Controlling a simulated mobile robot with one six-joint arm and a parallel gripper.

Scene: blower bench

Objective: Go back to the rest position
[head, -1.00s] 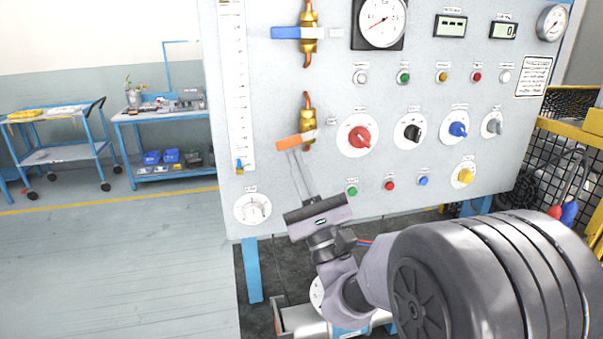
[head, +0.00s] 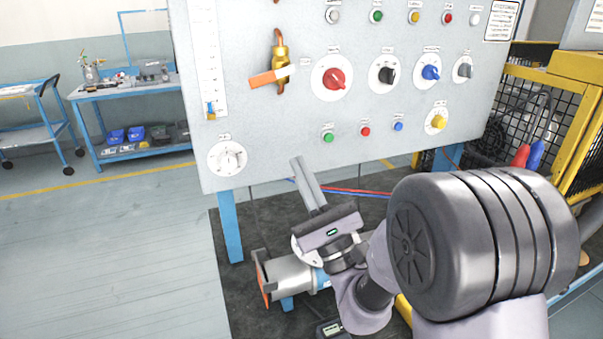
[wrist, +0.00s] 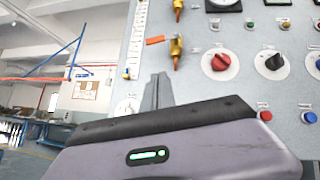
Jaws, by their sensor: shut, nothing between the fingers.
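My gripper (head: 298,165) is shut and empty. In the head view its fingers point up and to the left, in front of the lower edge of the grey control panel (head: 290,135). In the wrist view the shut fingers (wrist: 158,82) stand in front of the panel, below the brass valve with an orange handle (wrist: 156,40). In the head view that valve (head: 280,60) is well above the fingertips. The fingers look clear of the knobs and buttons, though their distance from the panel is hard to tell.
A metal blower pipe (head: 288,272) lies below the panel beside my wrist. A yellow guard with black mesh (head: 570,90) stands at the right. A blue-framed bench (head: 130,90) stands at the back left. The floor (head: 90,250) at the left is clear.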

